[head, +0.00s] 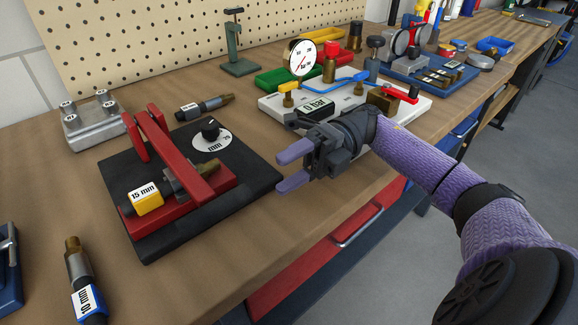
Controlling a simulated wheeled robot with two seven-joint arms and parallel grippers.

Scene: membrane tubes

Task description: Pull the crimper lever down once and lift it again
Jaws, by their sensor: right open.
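The crimper sits on a black base plate (262,178) on the bench, left of centre. It has a red body, a dial (210,139) marked mm, and red bars rising above the body. The long red bar (180,155), which looks like the lever, slopes over the body; its exact position is hard to tell. A metal fitting with a yellow collar (149,201) marked 15 mm lies in the crimper under the bars. My right gripper (283,172) is open and empty, right of the crimper and apart from the lever, its purple fingers pointing left. My left gripper is out of view.
A white test board (420,107) with a gauge (303,58) stands behind my right gripper. A loose fitting (84,290) marked 10 mm lies front left, another (204,107) behind the crimper. A metal block (95,124) stands back left.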

